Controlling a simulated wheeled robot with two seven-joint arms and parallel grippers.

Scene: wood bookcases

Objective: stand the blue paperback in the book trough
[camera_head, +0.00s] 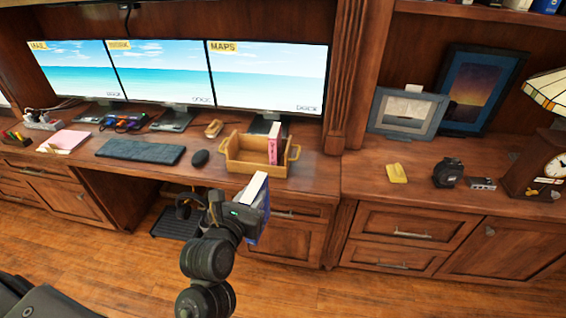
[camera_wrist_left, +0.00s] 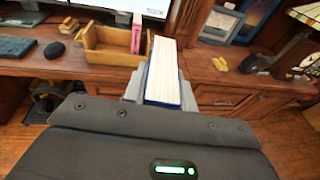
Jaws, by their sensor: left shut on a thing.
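My left gripper (camera_head: 243,212) is shut on the blue paperback (camera_head: 264,222), in front of the desk edge. The book's white page edges face up, and its blue cover shows at the side. In the left wrist view the paperback (camera_wrist_left: 164,75) stands between the two fingers of the left gripper (camera_wrist_left: 160,92). The book trough (camera_head: 246,165), a wooden box with handles, sits on the desk beyond the gripper; it also shows in the left wrist view (camera_wrist_left: 105,57). A pink book (camera_head: 274,146) stands at the trough's right end. My right gripper is not in view.
A black mouse (camera_head: 200,158) and keyboard (camera_head: 141,151) lie left of the trough. Three monitors (camera_head: 268,80) stand behind. A wooden post (camera_head: 346,80) rises right of the trough. Picture frames (camera_head: 407,113) and a clock (camera_head: 550,165) stand on the right counter.

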